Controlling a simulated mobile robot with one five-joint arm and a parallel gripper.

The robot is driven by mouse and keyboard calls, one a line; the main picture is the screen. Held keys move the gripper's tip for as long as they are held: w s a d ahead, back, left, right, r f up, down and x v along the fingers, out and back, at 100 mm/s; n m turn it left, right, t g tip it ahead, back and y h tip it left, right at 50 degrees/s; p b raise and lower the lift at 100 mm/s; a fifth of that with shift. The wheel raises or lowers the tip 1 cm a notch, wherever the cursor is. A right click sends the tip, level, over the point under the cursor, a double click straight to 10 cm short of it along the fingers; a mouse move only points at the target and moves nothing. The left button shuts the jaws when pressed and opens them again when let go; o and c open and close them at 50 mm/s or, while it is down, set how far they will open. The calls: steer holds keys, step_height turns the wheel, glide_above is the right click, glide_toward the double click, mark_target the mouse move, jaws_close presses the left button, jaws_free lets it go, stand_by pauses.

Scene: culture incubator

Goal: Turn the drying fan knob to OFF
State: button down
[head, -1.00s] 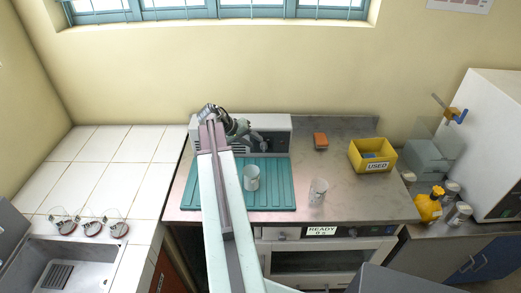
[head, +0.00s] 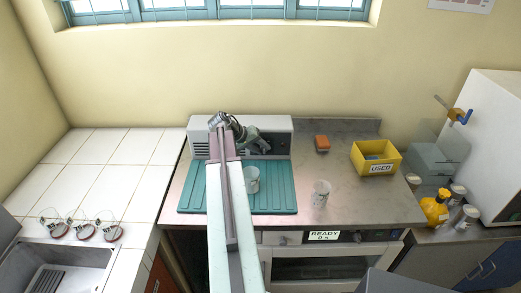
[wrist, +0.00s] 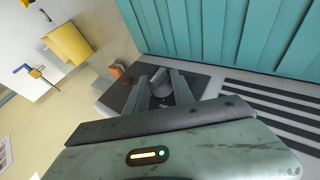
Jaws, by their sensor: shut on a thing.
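The drying fan (head: 202,141) is a pale grey box with vent slots at the back of the counter, behind the teal ribbed mat. My gripper (head: 262,146) is at the dark panel on the right part of its front. In the wrist view, my gripper (wrist: 161,98) has its two fingers on either side of the small grey knob (wrist: 161,77) and is shut on it. The dark panel (wrist: 204,78) shows around the knob. The fingers partly cover the knob, and I cannot read its setting or any label.
A clear beaker (head: 320,193) stands right of the mat. An orange block (head: 322,144) and a yellow USED bin (head: 362,163) sit further right. Bare counter lies between them.

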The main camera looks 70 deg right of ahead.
steer(key=shift+d+f+g+h+b, duration=0.1)
steer(key=shift+f+g+h+b, duration=0.55)
steer(key=shift+b, duration=1.1)
steer(key=g+b, duration=0.1)
steer(key=b, duration=0.1)
steer(key=n+g+h+b, duration=0.1)
steer(key=g+b, duration=0.1)
steer(key=b, duration=0.1)
steer(key=shift+w+f, duration=0.1)
steer(key=shift+w, duration=0.1)
steer(key=g+h+b, duration=0.1)
steer(key=b, duration=0.2)
steer(key=shift+r+n+g+b, duration=0.2)
steer(key=shift+n+g+b, duration=0.1)
steer(key=shift+b, duration=0.2)
steer(key=shift+r+h, duration=0.1)
steer(key=shift+h, duration=0.15)
steer(key=c, duration=1.3)
jaws_free()
steer(key=shift+c, duration=0.2)
